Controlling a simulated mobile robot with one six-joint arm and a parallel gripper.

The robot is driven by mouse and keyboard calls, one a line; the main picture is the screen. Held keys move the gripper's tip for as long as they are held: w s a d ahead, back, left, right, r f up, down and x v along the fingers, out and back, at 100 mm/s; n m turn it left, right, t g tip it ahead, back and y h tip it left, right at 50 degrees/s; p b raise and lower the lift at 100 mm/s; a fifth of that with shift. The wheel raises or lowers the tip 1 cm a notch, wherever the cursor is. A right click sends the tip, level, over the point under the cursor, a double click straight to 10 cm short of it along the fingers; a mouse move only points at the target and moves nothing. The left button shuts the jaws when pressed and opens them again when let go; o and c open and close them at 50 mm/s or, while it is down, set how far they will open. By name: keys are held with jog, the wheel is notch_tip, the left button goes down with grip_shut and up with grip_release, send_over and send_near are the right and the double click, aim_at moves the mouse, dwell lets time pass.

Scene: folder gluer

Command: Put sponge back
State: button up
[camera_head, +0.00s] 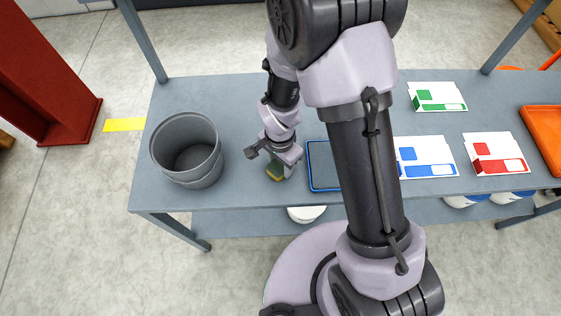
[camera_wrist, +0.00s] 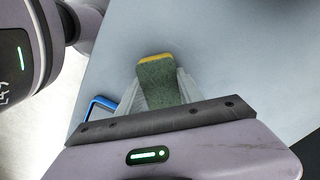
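The sponge (camera_head: 275,172), green with a yellow layer, is at my gripper (camera_head: 282,170), over the front part of the grey table, between the grey bucket and the blue-rimmed tray (camera_head: 311,178). In the wrist view the sponge (camera_wrist: 160,82) sits between the two pale fingers of my gripper (camera_wrist: 160,92), which press against both its sides. Its yellow end points away from the wrist. I cannot tell whether the sponge touches the table. A corner of the blue-rimmed tray (camera_wrist: 97,102) shows left of the fingers. My arm hides the tray's right part in the head view.
The grey bucket (camera_head: 186,150) stands at the table's left end. Cards with green (camera_head: 437,97), blue (camera_head: 426,157) and red (camera_head: 494,153) marks lie on the right. An orange tray (camera_head: 545,135) is at the far right. The table (camera_head: 225,100) is bare behind my gripper.

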jog(key=o, duration=1.3)
jog(key=shift+w, duration=0.1)
jog(key=s+d+r+n+t+y+p, duration=0.1)
jog(key=d+r+p, duration=0.1)
jog(key=r, duration=1.1)
jog(key=d+r+n+t+p, duration=0.1)
jog(key=d+r+p, duration=0.15)
jog(key=r, duration=0.95)
jog(key=s+d+r+n+t+y, duration=0.1)
jog(key=s+d+r+n+t, duration=0.1)
jog(key=s+r, duration=0.8)
jog(key=shift+d+r+n+t, duration=0.15)
jog(key=shift+r+n+t, duration=0.35)
jog(key=shift+r+t, duration=0.35)
